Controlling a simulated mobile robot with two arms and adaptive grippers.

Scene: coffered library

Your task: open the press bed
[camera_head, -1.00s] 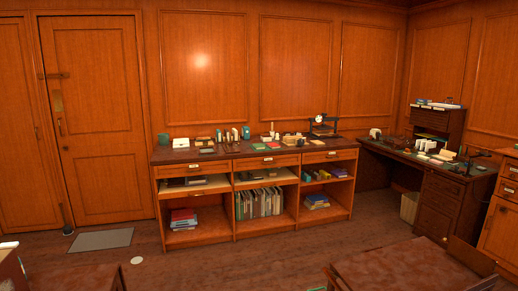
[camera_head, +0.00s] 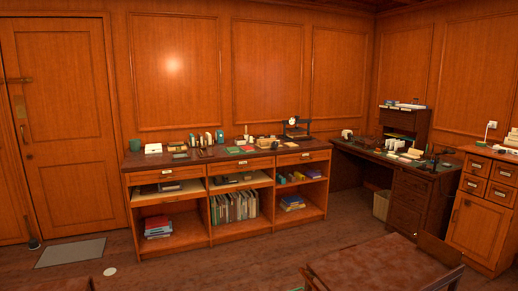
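A small dark device (camera_head: 297,128) with an upright frame and a round pale part stands at the right end of the long wooden counter (camera_head: 125,160). It may be the press, but it is too small to tell, and I cannot make out a bed on it or whether it is open or shut. Another dark device (camera_head: 435,161) stands on the desk (camera_head: 345,149) at the right; its kind is unclear. Neither of my grippers is in view.
A chair and table (camera_head: 375,270) stand in the right foreground. A drawer cabinet (camera_head: 482,220) is at the far right, and a waste bin (camera_head: 381,204) is under the desk. The floor (camera_head: 215,265) before the counter is mostly clear. A grey mat (camera_head: 70,252) lies by the door (camera_head: 65,130).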

